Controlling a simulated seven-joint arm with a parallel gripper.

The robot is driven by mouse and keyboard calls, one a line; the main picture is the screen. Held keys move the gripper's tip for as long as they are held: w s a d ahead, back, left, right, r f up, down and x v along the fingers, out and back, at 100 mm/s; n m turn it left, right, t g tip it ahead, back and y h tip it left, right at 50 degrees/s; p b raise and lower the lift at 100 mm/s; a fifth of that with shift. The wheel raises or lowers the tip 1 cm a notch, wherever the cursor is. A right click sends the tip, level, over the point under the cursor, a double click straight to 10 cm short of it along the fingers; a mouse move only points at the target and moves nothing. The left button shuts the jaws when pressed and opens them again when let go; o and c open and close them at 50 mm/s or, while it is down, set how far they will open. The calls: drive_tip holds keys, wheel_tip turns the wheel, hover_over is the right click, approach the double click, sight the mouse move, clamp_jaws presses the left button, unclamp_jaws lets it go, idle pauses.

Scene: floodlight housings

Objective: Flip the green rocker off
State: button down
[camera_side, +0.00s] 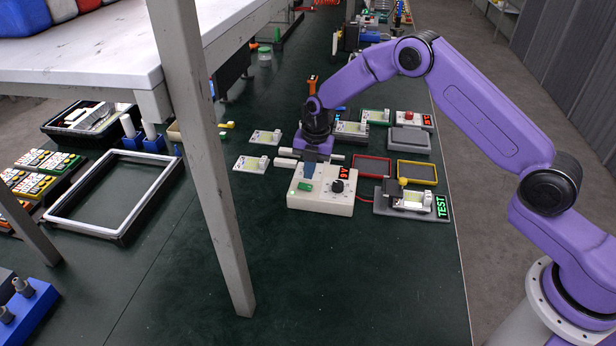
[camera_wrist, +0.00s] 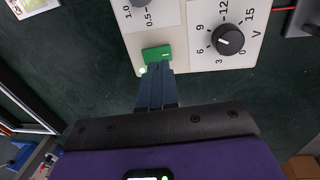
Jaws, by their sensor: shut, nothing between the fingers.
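The green rocker (camera_side: 305,187) sits on the top face of a cream power supply box (camera_side: 322,203); it also shows in the wrist view (camera_wrist: 157,54), near the box's edge. My gripper (camera_side: 310,170) is shut and empty, pointing down over the box. In the wrist view its blue fingertips (camera_wrist: 157,70) are together right beside the rocker's near edge. I cannot tell whether they touch it. A small light spot shows next to the rocker at the fingertips. A black voltage knob (camera_wrist: 228,39) is right of the rocker, and a red display reads near "9V" in the side view.
A test stand (camera_side: 412,202) with a green "TEST" display is right of the box. Red and yellow trays (camera_side: 416,172) and several housing parts lie behind. A shelf post (camera_side: 205,160) stands in the left foreground. The bench in front of the box is clear.

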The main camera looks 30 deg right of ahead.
sight(301, 186)
wheel_tip(301, 186, up, 11)
drive_tip(key=s+d, duration=0.1)
drive_tip(key=shift+f, duration=0.15)
drive_tip(key=shift+a, duration=0.1)
drive_tip(key=shift+w+a, duration=0.45)
drive_tip(key=shift+a, duration=0.05)
drive_tip(key=f, duration=0.4)
drive_tip(key=a+f, duration=0.1)
drive_tip(key=f, duration=0.4)
drive_tip(key=w+f, duration=0.1)
drive_tip(key=f, duration=0.3)
drive_tip(key=shift+w+a+f, duration=0.1)
drive_tip(key=shift+a+f, duration=0.05)
drive_tip(key=shift+f, duration=0.25)
